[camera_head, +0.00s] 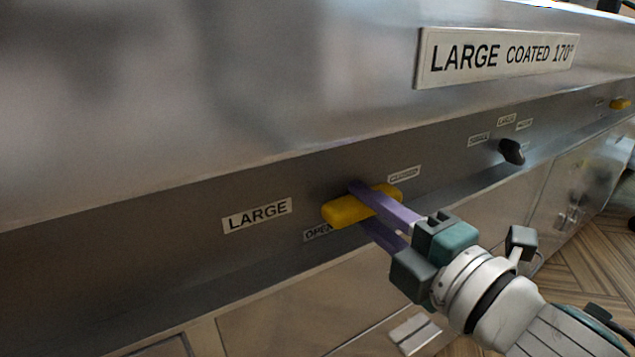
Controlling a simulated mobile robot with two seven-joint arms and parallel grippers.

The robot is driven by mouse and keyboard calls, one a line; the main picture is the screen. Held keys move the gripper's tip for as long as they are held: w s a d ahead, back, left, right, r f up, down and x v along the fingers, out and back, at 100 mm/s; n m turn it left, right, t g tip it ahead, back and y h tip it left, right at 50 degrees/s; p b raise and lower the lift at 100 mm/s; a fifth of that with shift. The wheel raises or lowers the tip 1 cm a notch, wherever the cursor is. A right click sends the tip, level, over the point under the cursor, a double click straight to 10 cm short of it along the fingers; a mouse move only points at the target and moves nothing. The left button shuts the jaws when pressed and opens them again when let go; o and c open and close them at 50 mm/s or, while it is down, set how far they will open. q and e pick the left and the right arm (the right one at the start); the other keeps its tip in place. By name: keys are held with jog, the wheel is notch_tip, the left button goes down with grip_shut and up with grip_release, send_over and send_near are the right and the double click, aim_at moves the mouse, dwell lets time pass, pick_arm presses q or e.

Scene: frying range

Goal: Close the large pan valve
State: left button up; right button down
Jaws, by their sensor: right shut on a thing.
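The large pan valve is a yellow bar-shaped handle (343,211) on the metal front panel, right of the "LARGE" label (257,215). The handle lies nearly level, tilting up slightly to the right. An "OPEN" label (316,235) sits just below its left end, partly hidden. Another small label (404,175), too small to read, sits above its right end. My right gripper (362,205) comes in from the lower right, its purple fingers shut on the yellow handle, one above and one below. My left gripper is out of view.
A "LARGE COATED 170°" sign (498,56) is on the upper panel. A black knob (512,151) with small labels is further right, and another yellow handle (620,104) is at the far right. Cabinet doors are below, with wood floor at lower right.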

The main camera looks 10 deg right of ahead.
jog(key=c, duration=0.7)
grip_release()
jog(key=p+v, duration=0.2)
jog(key=v, duration=0.8)
jog(key=shift+r, duration=0.1)
